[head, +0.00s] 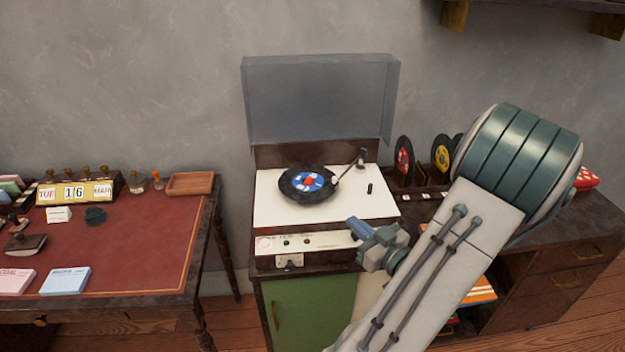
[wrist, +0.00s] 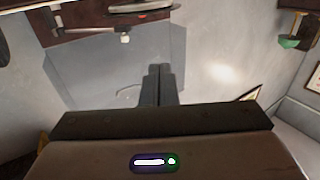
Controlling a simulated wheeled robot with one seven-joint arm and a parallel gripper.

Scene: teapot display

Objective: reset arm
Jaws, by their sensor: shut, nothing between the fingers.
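My gripper (head: 354,224) is in front of the record player's right front corner in the head view. My grey and green arm reaches up from the bottom and bends at the right. In the wrist view, the two dark fingers of my gripper (wrist: 160,70) are together with nothing between them. The record player (head: 325,208) has a cream top, and its clear lid (head: 320,98) stands open. A black record (head: 308,184) with a blue and red label lies on it, with the tonearm (head: 350,168) at the record's right side.
A red-topped desk (head: 130,235) stands at the left, with a calendar (head: 75,192), a wooden tray (head: 190,184) and paper stacks. A dark cabinet (head: 560,255) with upright records stands at the right, partly hidden by my arm. A shelf (head: 540,8) hangs at the upper right.

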